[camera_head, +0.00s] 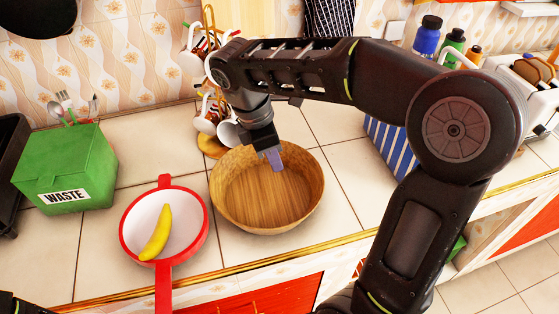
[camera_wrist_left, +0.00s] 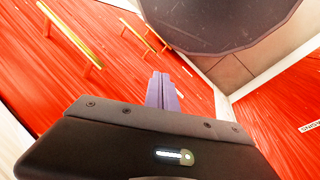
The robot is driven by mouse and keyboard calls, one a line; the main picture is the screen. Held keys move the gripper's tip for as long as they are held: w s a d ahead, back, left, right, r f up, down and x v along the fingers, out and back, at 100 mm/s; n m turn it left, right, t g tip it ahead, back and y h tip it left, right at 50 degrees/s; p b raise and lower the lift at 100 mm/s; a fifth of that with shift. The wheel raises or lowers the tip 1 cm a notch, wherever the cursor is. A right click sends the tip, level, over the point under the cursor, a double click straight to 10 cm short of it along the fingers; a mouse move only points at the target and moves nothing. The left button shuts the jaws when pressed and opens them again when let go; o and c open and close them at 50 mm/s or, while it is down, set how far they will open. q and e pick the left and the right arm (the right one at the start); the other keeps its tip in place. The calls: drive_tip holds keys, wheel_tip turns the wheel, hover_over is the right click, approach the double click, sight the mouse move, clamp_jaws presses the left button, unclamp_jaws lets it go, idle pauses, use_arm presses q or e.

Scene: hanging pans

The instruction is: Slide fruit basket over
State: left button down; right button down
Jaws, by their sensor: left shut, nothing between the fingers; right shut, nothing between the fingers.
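A round wooden basket (camera_head: 240,205) stands empty on the tiled counter in the middle of the head view. My right gripper (camera_head: 273,160) is shut and points down at the basket, with its fingertips over the far part of its opening. I cannot tell whether they touch the wall. A yellow banana (camera_head: 156,234) lies in a white pan with a red rim (camera_head: 125,228), left of the basket. My left gripper (camera_wrist_left: 163,90) is shut and empty in the left wrist view, near red cabinet fronts (camera_wrist_left: 120,70).
A green waste box (camera_head: 62,168) stands at the left. A mug rack (camera_head: 209,115) with white mugs is just behind the basket. A blue striped box (camera_head: 385,143) is partly hidden behind my right arm. The counter's gold front edge (camera_head: 240,266) runs close before the basket.

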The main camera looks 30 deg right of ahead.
sight(304, 187)
drive_tip(key=x, duration=0.8)
drive_tip(key=shift+f, duration=0.1)
drive_tip(key=d, duration=0.1)
drive_tip(key=s+d+p, duration=0.1)
drive_tip(key=d, duration=0.1)
drive_tip(key=shift+d, duration=0.1)
drive_tip(key=shift+s+d, duration=0.15)
drive_tip(key=shift+d, duration=0.15)
drive_tip(key=shift+d, duration=0.1)
drive_tip(key=s+d+p, duration=0.1)
drive_tip(key=d, duration=0.4)
drive_tip(key=s+d+p, duration=0.1)
drive_tip(key=s+d, duration=0.1)
drive_tip(key=d, duration=0.2)
drive_tip(key=s+d+p, duration=0.1)
drive_tip(key=s+d, duration=0.1)
drive_tip(key=d, duration=0.3)
drive_tip(key=shift+s+d, duration=0.1)
drive_tip(key=shift+d, duration=0.25)
drive_tip(key=shift+s+d, duration=0.15)
drive_tip(key=shift+d, duration=0.35)
drive_tip(key=shift+a, duration=0.1)
